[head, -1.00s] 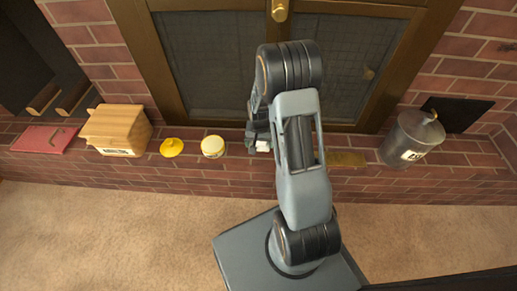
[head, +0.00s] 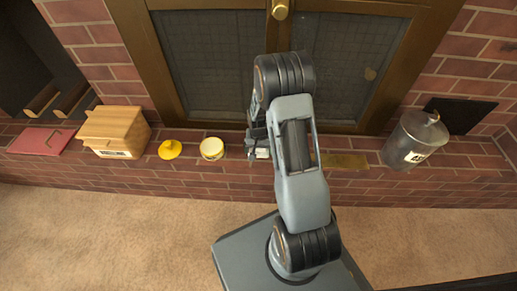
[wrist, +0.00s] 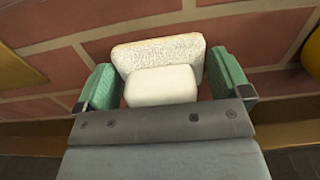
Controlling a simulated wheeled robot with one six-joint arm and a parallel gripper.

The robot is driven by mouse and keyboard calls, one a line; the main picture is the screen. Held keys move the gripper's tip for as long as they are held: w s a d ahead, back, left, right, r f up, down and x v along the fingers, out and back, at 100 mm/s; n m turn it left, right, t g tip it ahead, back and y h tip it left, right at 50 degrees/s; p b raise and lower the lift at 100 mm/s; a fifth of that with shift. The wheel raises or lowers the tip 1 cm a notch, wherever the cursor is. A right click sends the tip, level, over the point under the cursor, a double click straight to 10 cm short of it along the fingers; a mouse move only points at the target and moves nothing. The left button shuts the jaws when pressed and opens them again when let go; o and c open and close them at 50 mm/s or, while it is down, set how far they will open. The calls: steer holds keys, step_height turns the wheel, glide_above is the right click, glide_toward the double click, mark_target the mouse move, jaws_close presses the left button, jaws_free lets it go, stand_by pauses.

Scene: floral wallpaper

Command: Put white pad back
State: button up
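A white pad (wrist: 158,52) with a rough, speckled face lies on the brick ledge in the wrist view. A smaller, smooth white block (wrist: 160,86) shows in front of it; I cannot tell whether the two are one piece. My gripper (wrist: 165,84) has its green fingers on both sides of the white block, with narrow gaps beside it, so it looks open. In the head view, my gripper (head: 256,140) is over the ledge, left of my arm, and a bit of the white pad (head: 262,153) shows below it. The rest is hidden by my arm.
Along the brick ledge (head: 240,180) stand a red flat item (head: 42,140), a wooden box (head: 115,131), a yellow lid (head: 170,149) and a cream jar (head: 212,149). A brass plate (head: 345,161) and a metal canister (head: 414,140) are to the right. Glass doors (head: 210,60) rise behind.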

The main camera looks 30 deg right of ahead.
steer(key=shift+o, duration=0.3)
step_height(320, 180, up, 12)
steer(key=p, duration=0.4)
steer(key=shift+p, duration=0.4)
steer(key=s+a+r+n+t, duration=0.1)
steer(key=s+a+r+n, duration=0.2)
steer(key=s+r, duration=0.5)
steer(key=s+a+r+n+t, duration=0.1)
steer(key=s+a+r+n, duration=0.1)
steer(key=s+a+r, duration=0.4)
step_height(320, 180, up, 4)
steer(key=shift+s+a+f+n+t, duration=0.15)
steer(key=shift+s+n+t, duration=0.25)
steer(key=shift+s, duration=0.45)
